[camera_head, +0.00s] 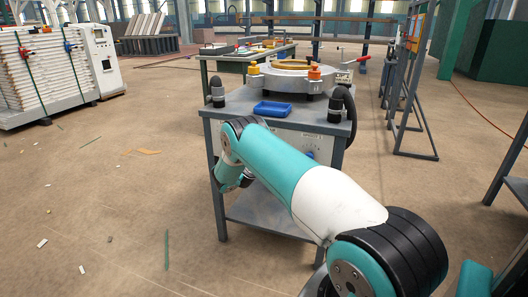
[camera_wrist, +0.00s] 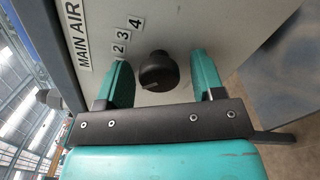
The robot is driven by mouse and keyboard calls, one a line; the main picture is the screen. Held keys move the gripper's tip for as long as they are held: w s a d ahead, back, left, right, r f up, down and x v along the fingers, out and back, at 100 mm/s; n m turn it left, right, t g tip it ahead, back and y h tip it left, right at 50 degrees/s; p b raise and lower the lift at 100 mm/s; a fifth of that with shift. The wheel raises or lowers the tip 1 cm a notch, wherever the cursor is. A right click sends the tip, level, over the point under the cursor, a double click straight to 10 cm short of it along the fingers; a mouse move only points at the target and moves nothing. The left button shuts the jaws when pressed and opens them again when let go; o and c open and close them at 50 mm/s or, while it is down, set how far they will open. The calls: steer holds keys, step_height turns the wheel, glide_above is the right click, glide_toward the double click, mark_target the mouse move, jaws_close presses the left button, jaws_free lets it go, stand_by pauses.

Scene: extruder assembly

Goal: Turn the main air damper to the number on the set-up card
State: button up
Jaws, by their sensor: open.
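The main air damper knob (camera_wrist: 157,72), round and black, sits on a grey panel (camera_wrist: 205,25) in the wrist view. Number tags 2, 3 and 4 (camera_wrist: 121,36) stand to its upper left, beside a "MAIN AIR" label (camera_wrist: 80,35). My gripper (camera_wrist: 160,62) is open, with one teal finger to each side of the knob in the picture; neither visibly touches it. I cannot tell how far the fingertips are from the panel, nor which number the knob points to. In the head view my arm hides the gripper and knob. I cannot make out a readable set-up card.
A rack (camera_head: 408,80) stands right, a stack of white sheets (camera_head: 40,70) left. Open floor with scraps lies left.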

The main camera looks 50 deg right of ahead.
steer(key=c, duration=0.9)
steer(key=shift+m, duration=0.5)
steer(key=shift+m+b, duration=0.75)
steer(key=shift+m, duration=0.25)
steer(key=m+b, duration=0.2)
steer(key=m, duration=0.2)
steer(key=shift+m, duration=0.3)
steer(key=m+b, duration=0.3)
steer(key=m, duration=0.2)
steer(key=shift+r+m+b, duration=0.1)
steer(key=shift+m+b, duration=0.25)
steer(key=shift+m, duration=0.05)
steer(key=o, duration=0.9)
steer(key=shift+r, duration=0.1)
